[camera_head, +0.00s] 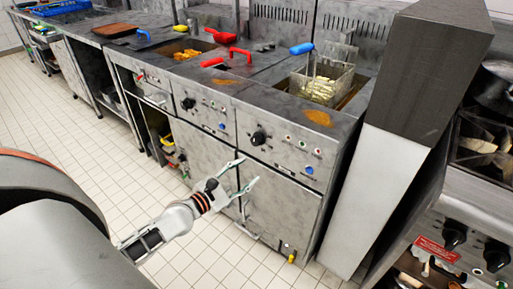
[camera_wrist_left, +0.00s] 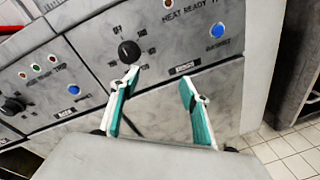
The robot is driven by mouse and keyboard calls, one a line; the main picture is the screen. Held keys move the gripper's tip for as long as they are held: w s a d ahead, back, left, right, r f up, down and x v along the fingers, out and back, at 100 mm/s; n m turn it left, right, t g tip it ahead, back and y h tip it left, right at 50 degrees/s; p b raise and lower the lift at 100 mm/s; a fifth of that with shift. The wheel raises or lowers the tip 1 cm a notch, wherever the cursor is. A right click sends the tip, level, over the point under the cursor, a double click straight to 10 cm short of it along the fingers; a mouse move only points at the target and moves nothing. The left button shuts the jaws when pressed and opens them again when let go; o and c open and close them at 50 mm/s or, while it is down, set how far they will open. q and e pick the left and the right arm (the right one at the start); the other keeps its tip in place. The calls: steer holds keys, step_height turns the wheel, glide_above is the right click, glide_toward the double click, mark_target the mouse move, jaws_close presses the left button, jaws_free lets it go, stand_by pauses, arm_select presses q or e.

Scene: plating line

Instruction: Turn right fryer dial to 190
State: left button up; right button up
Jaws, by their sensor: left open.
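The right fryer (camera_head: 284,187) has a black round dial (camera_head: 258,138) at the left of its sloped front panel. In the left wrist view the same dial (camera_wrist_left: 129,52) sits among printed marks too small to read surely, and I cannot tell its setting. My left gripper (camera_head: 249,170) is open and empty in front of the right fryer, just below the dial. In the left wrist view its left fingertip appears just under the dial and its right fingertip well to the right of it; the gripper (camera_wrist_left: 160,77) is not around the dial. My right gripper is not in view.
A blue button (camera_wrist_left: 217,30) and indicator lamps are right of the dial. The neighbouring fryer's dial (camera_head: 188,103) is to the left. A blue-handled basket (camera_head: 318,84) sits in the right fryer. A tall block (camera_head: 374,185) stands right of it, then a stove (camera_head: 480,195). Tiled floor is clear.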

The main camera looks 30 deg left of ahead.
mark_target(254, 142)
arm_select(q)
steer(key=shift+w+a+r+n+t+y+b, duration=0.25)
steer(key=shift+w+a+r+n, duration=0.35)
steer(key=shift+w+n, duration=0.95)
steer(key=shift+w+a+r+n+t+y+b, duration=0.25)
steer(key=shift+w+a+n, duration=0.65)
steer(key=shift+w, duration=1.3)
steer(key=shift+w+a+r+n+t+y+b, duration=0.1)
steer(key=shift+w+a+r+n+b, duration=0.4)
steer(key=shift+w+n, duration=1.05)
steer(key=shift+w+a+r+m, duration=0.1)
steer(key=shift+w+a+m, duration=0.1)
steer(key=shift+w+m, duration=0.1)
steer(key=c, duration=1.1)
